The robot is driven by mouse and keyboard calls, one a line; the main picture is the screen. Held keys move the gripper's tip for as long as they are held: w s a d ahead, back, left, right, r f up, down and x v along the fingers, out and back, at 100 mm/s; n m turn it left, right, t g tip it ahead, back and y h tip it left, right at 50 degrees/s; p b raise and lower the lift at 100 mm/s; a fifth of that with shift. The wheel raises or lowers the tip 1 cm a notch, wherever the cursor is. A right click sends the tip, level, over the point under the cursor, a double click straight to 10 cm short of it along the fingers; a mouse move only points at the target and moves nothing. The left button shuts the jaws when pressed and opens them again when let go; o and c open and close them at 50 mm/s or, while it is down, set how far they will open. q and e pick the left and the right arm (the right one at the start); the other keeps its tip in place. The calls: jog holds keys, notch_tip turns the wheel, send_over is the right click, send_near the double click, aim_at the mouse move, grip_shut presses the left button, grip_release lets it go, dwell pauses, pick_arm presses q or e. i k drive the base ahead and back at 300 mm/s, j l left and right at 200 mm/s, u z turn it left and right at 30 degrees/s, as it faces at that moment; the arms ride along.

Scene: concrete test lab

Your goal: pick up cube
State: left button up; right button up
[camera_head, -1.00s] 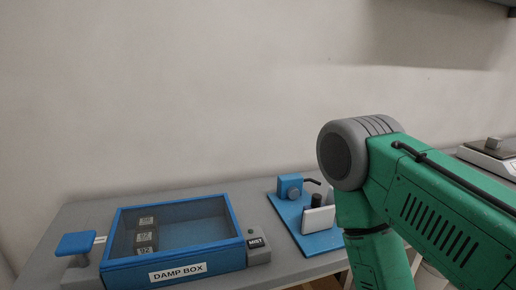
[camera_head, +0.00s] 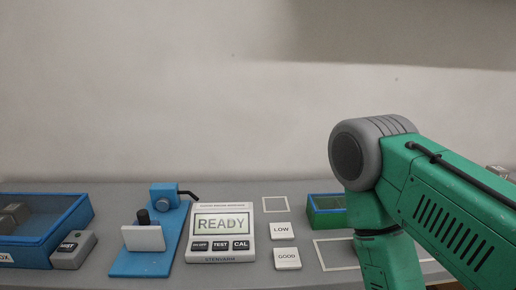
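Grey cubes (camera_head: 14,214) sit inside the blue-framed damp box (camera_head: 58,226) at the left edge of the head view. The box is cut off by the picture edge, so only part of its contents shows. My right arm comes in from the right, its green links and grey joint covering part of the bench. Its gripper is out of the picture below. My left arm and gripper do not show.
A grey MIST button box (camera_head: 72,250) stands beside the damp box. A blue stand (camera_head: 150,258), a tester reading READY (camera_head: 221,232), LOW (camera_head: 280,231) and GOOD (camera_head: 287,258) tiles and a green-and-blue tray (camera_head: 326,212) line the grey bench. White outlines mark bare bench spots.

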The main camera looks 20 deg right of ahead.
aim_at(499, 171)
jog(key=l, duration=0.4)
jog(key=k+l+u, duration=0.15)
jog(key=l, duration=0.7)
jog(key=k+l+u, duration=0.15)
jog(key=l, duration=0.25)
jog(key=k+l, duration=0.1)
jog(key=l, duration=0.35)
jog(key=k+l+u, duration=0.15)
jog(key=l, duration=0.25)
jog(key=k+l, duration=0.1)
jog(key=l, duration=0.3)
